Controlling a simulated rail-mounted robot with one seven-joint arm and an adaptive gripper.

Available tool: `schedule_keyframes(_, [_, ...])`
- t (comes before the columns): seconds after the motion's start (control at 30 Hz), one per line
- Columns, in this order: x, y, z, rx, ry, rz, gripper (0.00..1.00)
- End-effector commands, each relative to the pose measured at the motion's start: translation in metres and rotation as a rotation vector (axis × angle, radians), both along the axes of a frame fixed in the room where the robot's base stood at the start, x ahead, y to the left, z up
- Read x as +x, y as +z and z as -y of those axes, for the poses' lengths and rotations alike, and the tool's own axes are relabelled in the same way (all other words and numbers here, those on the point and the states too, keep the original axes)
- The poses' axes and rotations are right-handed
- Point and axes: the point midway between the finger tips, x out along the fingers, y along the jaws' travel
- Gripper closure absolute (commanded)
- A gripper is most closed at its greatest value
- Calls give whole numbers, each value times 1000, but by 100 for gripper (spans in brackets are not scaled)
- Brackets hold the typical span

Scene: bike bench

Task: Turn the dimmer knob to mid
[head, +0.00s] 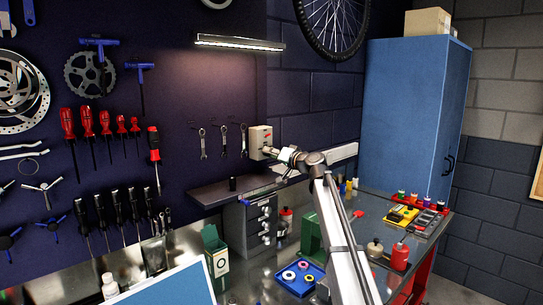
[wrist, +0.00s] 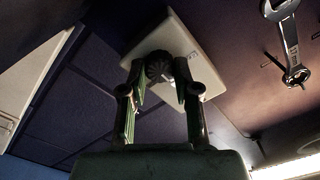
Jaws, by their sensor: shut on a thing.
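The dimmer is a pale box (head: 259,136) on the dark wall, below and right of the lit lamp (head: 240,43). In the wrist view its pale plate (wrist: 172,34) looks tilted and carries a dark ribbed knob (wrist: 159,65). My gripper (wrist: 160,75) is shut on the knob, with one finger on each side. In the head view my gripper (head: 271,152) reaches the front of the box and hides the knob. The knob's pointer and most scale marks cannot be made out.
Wrenches (head: 223,141) hang just left of the dimmer; one wrench (wrist: 287,40) is close by in the wrist view. A shelf (head: 225,190) with a small black object and a drawer unit (head: 258,222) are below. A blue cabinet (head: 405,110) stands at right.

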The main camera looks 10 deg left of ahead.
Motion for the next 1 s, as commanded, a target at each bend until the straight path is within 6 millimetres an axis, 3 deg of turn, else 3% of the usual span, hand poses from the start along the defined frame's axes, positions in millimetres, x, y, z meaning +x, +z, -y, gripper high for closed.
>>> schedule_keyframes(0.33, [1,2,0,4,-1,0,100])
schedule_keyframes(0.37, [1,2,0,4,-1,0,58])
schedule_keyframes(0.4, [1,2,0,3,0,0,44])
schedule_keyframes(0.77, [-1,1,2,1,-1,0,44])
schedule_keyframes(1.0, [-20,0,21,2,-1,0,44])
